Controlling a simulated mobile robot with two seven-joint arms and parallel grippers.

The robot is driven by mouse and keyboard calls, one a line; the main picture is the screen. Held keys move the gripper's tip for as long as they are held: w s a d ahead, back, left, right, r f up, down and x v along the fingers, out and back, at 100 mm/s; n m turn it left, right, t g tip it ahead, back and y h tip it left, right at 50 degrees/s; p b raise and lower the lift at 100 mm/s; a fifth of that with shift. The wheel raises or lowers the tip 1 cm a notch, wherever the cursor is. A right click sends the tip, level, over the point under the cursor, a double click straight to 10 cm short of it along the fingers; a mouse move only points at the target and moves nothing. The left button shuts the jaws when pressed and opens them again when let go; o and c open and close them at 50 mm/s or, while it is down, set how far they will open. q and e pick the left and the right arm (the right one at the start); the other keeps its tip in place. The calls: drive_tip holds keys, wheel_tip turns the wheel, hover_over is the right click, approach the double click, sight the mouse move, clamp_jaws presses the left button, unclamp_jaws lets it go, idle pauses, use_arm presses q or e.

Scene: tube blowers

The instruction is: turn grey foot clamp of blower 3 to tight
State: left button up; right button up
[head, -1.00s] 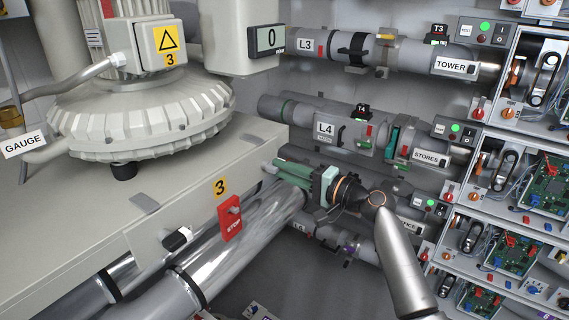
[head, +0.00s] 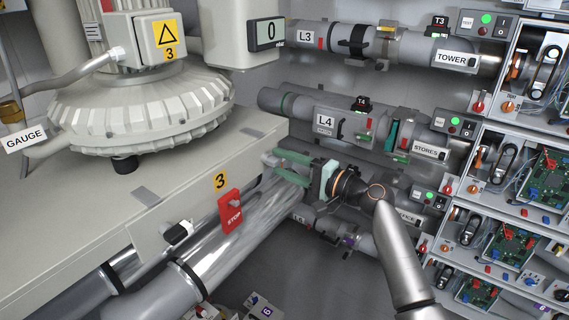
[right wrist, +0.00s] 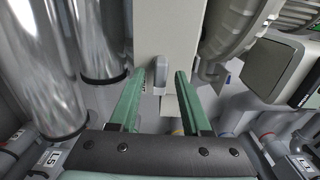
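Blower 3 (head: 135,120) is a pale ribbed housing on a long beige plinth (head: 60,235) in the head view. My right gripper (head: 278,162) is at the plinth's far right end, its green fingers pointing left. In the right wrist view a small upright grey lever (right wrist: 159,74), which looks like the grey foot clamp, stands out from the beige face. My right gripper (right wrist: 156,76) is open around it, with a finger on each side and gaps visible. Whether its tight mark is reached cannot be read. The lever is not clearly seen in the head view. My left gripper is out of view.
A red STOP switch (head: 231,211) and a black-and-white knob (head: 178,236) are on the plinth's front. Shiny pipes (head: 240,225) run below. Labelled pipes L3 (head: 340,40) and L4 (head: 350,128) lie behind my gripper. Open electronics racks (head: 535,175) stand at right.

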drive_tip(key=shift+s+d+f, duration=0.1)
drive_tip(key=shift+s+d, duration=0.2)
drive_tip(key=shift+d, duration=0.25)
drive_tip(key=b+v, duration=0.2)
drive_tip(key=v, duration=0.9)
drive_tip(key=shift+s, duration=0.1)
